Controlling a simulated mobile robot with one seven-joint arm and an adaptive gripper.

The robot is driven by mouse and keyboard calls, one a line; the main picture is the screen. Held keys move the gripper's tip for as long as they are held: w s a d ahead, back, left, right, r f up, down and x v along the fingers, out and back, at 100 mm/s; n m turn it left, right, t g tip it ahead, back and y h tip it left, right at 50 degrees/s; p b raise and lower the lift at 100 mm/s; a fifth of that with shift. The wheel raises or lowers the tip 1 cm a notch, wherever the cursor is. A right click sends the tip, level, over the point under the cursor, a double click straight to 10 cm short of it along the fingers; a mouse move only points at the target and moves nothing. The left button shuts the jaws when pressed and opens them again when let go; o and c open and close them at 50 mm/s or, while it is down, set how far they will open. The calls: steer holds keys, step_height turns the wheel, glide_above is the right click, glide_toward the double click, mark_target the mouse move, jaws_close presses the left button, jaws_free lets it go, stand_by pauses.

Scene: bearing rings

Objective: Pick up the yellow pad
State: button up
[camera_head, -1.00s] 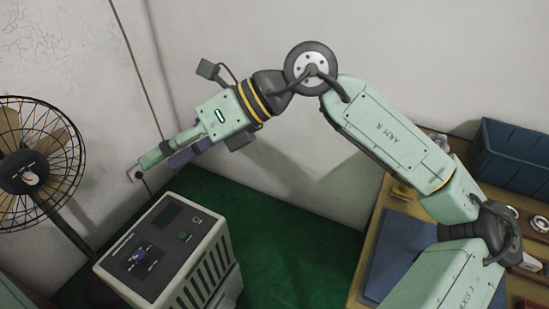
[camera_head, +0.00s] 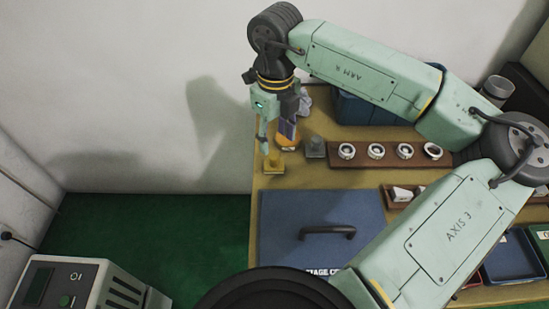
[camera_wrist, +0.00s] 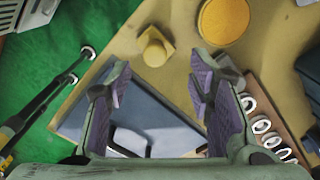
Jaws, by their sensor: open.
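A flat round yellow pad (camera_wrist: 223,20) lies on the tan tabletop at the top of the wrist view. In the head view it shows as an orange-yellow patch (camera_head: 288,145), partly hidden behind my gripper. A yellow block with a square base and round knob (camera_wrist: 155,48) stands apart from it; in the head view the block (camera_head: 274,163) is at the table's left edge. My gripper (camera_head: 275,138) points down above this area. In the wrist view its jaws (camera_wrist: 158,88) are apart with nothing between them.
A grey knobbed block (camera_head: 315,148) stands right of the pad, beside a brown rack (camera_head: 390,161) of several white rings. A blue board (camera_head: 280,230) with a dark handle lies nearer. A blue bin (camera_head: 365,108) is behind. Green floor (camera_head: 170,220) lies left of the table.

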mark_target(274, 154)
steer(key=shift+s+a+f+p, duration=0.1)
steer(key=shift+f+p, duration=0.45)
steer(key=shift+f, duration=1.15)
steer(key=shift+s+a+f+p, duration=0.1)
steer(key=shift+f+p, duration=0.45)
steer(key=shift+f, duration=1.1)
jaws_close()
